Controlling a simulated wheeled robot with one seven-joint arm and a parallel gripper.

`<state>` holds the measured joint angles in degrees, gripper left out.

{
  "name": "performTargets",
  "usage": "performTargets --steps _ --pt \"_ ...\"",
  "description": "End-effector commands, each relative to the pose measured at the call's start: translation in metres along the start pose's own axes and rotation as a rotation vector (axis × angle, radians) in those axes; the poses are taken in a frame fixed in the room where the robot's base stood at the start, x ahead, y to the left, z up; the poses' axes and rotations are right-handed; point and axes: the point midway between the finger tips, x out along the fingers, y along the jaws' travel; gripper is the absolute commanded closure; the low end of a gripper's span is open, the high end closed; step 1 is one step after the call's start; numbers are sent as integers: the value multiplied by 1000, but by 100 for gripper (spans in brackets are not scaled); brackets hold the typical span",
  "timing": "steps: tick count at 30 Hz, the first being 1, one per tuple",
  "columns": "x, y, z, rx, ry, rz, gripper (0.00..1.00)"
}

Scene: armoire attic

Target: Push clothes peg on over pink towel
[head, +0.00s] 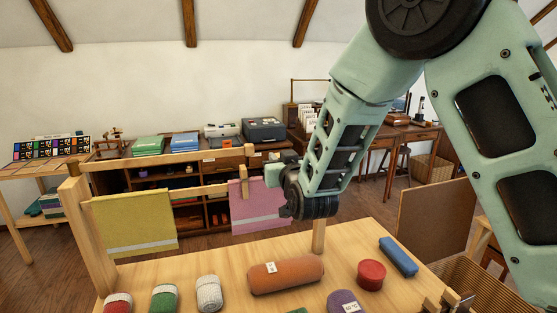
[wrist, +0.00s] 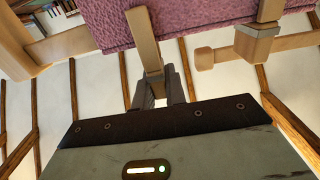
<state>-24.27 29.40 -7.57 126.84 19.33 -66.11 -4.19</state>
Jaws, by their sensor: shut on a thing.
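The pink towel (head: 262,212) hangs over the lower rail of a wooden rack; it also fills the top of the wrist view (wrist: 195,18). My gripper (wrist: 162,90) is shut on a wooden clothes peg (wrist: 144,40). The held peg's visible leg lies across the near face of the towel at its folded edge. Its other leg is hidden, so I cannot tell how deep it sits. A second wooden peg (head: 244,182) stands on the towel's left part; it shows on the right of the wrist view (wrist: 256,42). My wrist hides the held peg in the head view.
A yellow-green towel (head: 135,222) hangs on the same rail at left. The upper rail (head: 165,159) runs above and ends near the second peg.

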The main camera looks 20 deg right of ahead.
Motion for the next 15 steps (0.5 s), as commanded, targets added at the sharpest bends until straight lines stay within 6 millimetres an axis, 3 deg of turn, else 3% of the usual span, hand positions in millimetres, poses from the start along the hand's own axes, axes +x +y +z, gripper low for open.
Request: performTargets --steps 15 --pt "0 0 13 0 0 0 100"
